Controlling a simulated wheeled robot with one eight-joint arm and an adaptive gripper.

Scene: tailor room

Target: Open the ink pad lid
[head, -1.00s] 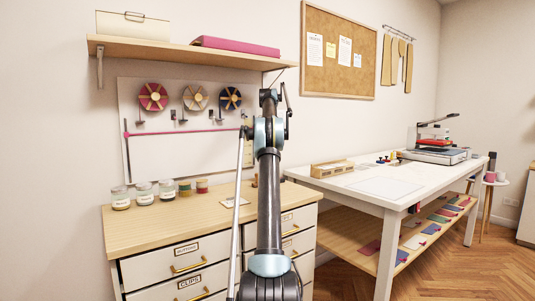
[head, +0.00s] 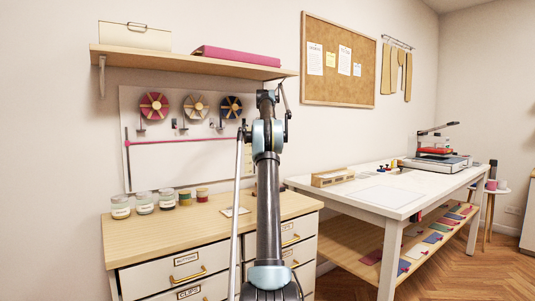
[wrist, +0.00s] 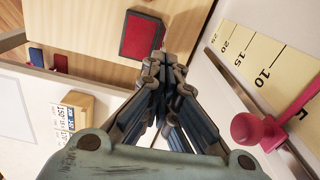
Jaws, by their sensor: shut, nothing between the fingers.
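A flat rectangular red pad (wrist: 140,35) in a dark frame, which looks like the ink pad, lies on the light wooden top (wrist: 90,25) in the wrist view. I cannot tell whether the red face is a lid or the pad's surface. My gripper (wrist: 158,62) is shut and empty, with its fingertips just below the pad in the picture. Whether they touch it is unclear. In the head view my arm hides the gripper, and the pad cannot be made out.
The drawer cabinet (head: 130,240) carries several jars and a pale flat piece (head: 235,212). A wall panel with a pink bar (head: 185,140) stands behind; a ruler strip (wrist: 260,70) and pink knob (wrist: 250,128) are close on the right. A small wooden box (head: 333,177) sits on the white table (head: 410,195).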

